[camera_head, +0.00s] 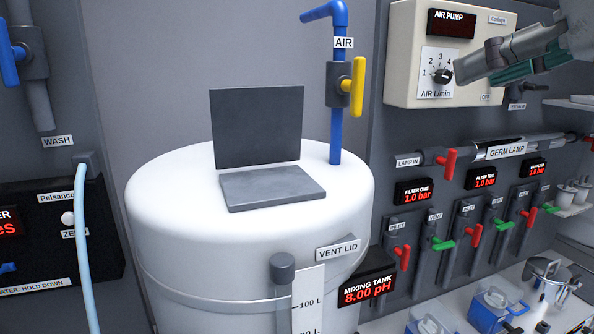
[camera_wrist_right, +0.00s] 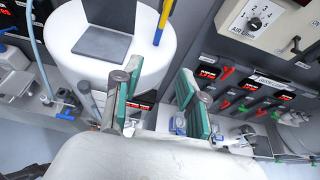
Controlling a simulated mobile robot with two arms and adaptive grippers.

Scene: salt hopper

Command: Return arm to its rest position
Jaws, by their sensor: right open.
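My right gripper (camera_head: 474,62) is at the upper right of the head view, in front of the air pump box (camera_head: 420,65) and close to its dial (camera_head: 442,75). I cannot tell from this view whether it touches the dial. In the right wrist view the two green-padded fingers of this gripper (camera_wrist_right: 153,88) stand wide apart with nothing between them. My left gripper is not in view.
The white mixing tank (camera_head: 155,210) stands in the middle, with an open dark hatch lid (camera_head: 257,125) on top. Red and green valves line the right wall below the germ lamp (camera_head: 515,148).

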